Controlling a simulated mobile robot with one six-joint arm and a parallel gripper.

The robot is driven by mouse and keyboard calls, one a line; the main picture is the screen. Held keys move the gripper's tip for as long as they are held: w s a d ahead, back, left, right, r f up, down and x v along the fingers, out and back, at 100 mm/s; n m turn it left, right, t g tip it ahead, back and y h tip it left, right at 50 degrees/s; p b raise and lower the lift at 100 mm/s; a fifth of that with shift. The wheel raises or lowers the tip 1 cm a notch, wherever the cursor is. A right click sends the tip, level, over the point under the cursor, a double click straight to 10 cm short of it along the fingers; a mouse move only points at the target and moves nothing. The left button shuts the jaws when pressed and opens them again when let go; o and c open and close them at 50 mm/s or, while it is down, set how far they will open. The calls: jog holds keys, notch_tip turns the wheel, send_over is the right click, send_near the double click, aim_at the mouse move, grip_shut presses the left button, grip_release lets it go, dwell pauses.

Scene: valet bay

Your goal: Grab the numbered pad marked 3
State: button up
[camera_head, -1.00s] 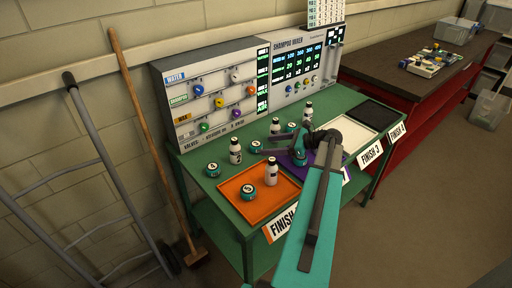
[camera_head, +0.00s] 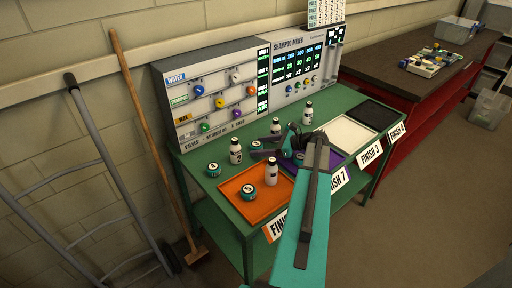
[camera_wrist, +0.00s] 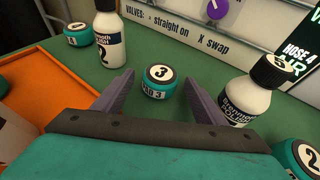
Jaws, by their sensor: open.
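The pad marked 3 (camera_wrist: 160,82) is a short teal cylinder with a white-and-black numbered top. It stands upright on the green table in the wrist view, between and slightly beyond the tips of my open gripper (camera_wrist: 159,88). Clear gaps show on both sides, so the fingers do not appear to touch it.
A bottle marked 2 (camera_wrist: 110,40) stands left of the pad and a black-capped bottle (camera_wrist: 248,98) stands close to my right finger. Other pads sit nearby (camera_wrist: 78,34). The orange tray (camera_head: 268,207) and the mixer panel (camera_head: 215,95) bound the space.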

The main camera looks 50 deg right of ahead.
aim_at(261, 145)
dwell(0.5)
jog(key=c, duration=1.1)
jog(key=shift+r, duration=0.2)
jog(key=shift+r+b, duration=0.7)
jog(key=shift+r, duration=4.15)
